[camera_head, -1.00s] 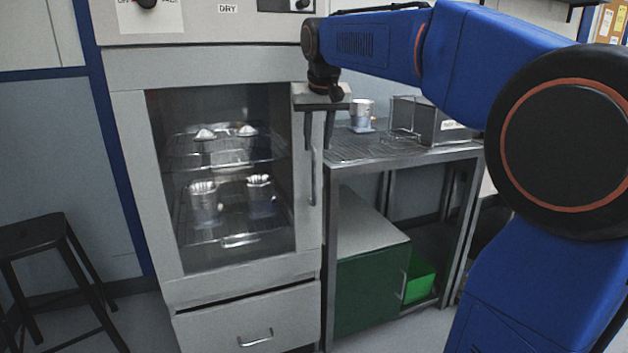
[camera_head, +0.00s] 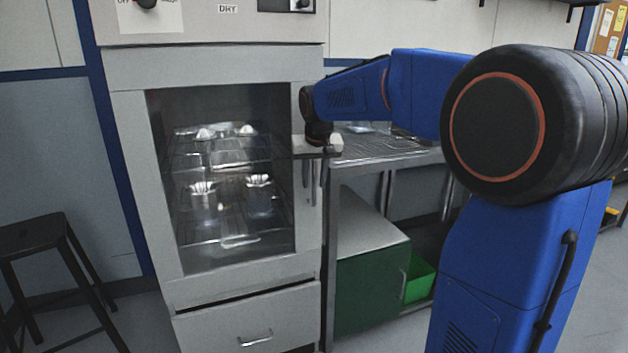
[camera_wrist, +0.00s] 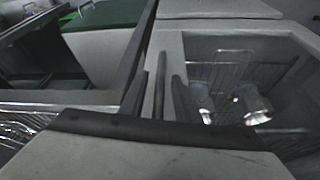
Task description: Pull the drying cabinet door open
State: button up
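The drying cabinet door (camera_head: 306,235) is closed, with a window showing racks inside. Its upright bar handle (camera_head: 313,190) is on the door's right edge; in the wrist view the handle (camera_wrist: 160,85) stands between my two fingers. My gripper (camera_head: 313,168) points down at the handle's upper part. In the wrist view my gripper (camera_wrist: 156,97) is open, with one finger on each side of the bar and gaps that seem to remain. Contact with the bar cannot be made out.
Metal parts (camera_head: 203,197) stand on racks behind the window. A metal table (camera_head: 385,155) with a green-doored cupboard (camera_head: 372,290) below is close on the right. A drawer (camera_head: 250,322) is under the door. A black stool (camera_head: 40,240) stands at left; floor shows between.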

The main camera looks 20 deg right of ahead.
jog(key=shift+f, duration=0.1)
grip_shut()
